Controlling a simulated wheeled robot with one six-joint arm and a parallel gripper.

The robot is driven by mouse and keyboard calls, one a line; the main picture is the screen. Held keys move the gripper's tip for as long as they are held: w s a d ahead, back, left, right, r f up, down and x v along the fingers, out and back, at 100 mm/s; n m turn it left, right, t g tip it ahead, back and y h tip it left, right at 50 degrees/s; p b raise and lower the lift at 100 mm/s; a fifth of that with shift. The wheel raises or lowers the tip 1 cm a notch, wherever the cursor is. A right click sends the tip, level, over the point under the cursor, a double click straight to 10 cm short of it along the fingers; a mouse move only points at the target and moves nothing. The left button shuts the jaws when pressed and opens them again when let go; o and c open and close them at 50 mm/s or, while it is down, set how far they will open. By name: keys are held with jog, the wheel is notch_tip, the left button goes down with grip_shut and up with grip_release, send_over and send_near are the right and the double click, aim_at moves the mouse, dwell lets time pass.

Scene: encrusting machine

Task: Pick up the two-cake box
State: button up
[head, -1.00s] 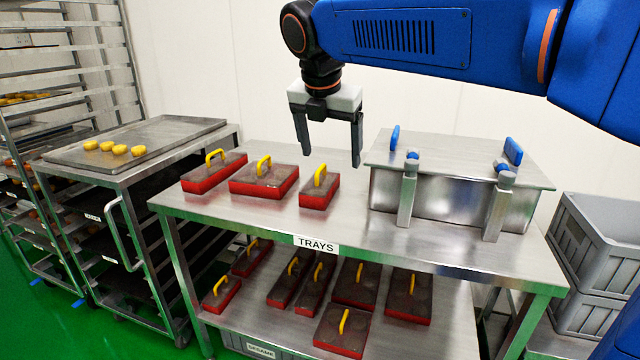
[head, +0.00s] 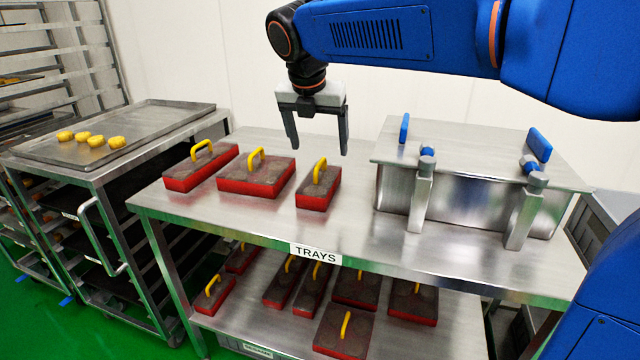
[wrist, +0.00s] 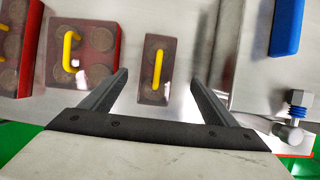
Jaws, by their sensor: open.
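The two-cake box (head: 318,190) is a small red box with a clear top and a yellow handle, at the right end of a row of three on the upper table. In the wrist view the box (wrist: 147,88) shows two round cakes beneath the handle, and it appears between my fingertips. My gripper (head: 318,148) points down above the box, open and empty, with its fingers apart from the handle. In the wrist view my gripper (wrist: 161,78) has a finger on each side of the handle, which runs lengthwise between them.
A larger red box (head: 256,180) and a long red box (head: 200,170) sit to the left. A steel container (head: 470,205) with blue handles and clamps stands to the right. Several similar boxes lie on the lower shelf. A tray rack (head: 110,200) stands at the left.

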aim_at(322, 173)
jog(key=x, duration=0.6)
jog(key=shift+w+f, duration=0.1)
jog(key=shift+f, duration=0.15)
jog(key=shift+x, duration=2.6)
jog(key=shift+w+a, duration=0.1)
jog(key=shift+a, duration=0.05)
jog(key=c, duration=1.1)
jog(key=shift+c, duration=0.2)
jog(key=shift+r, duration=0.1)
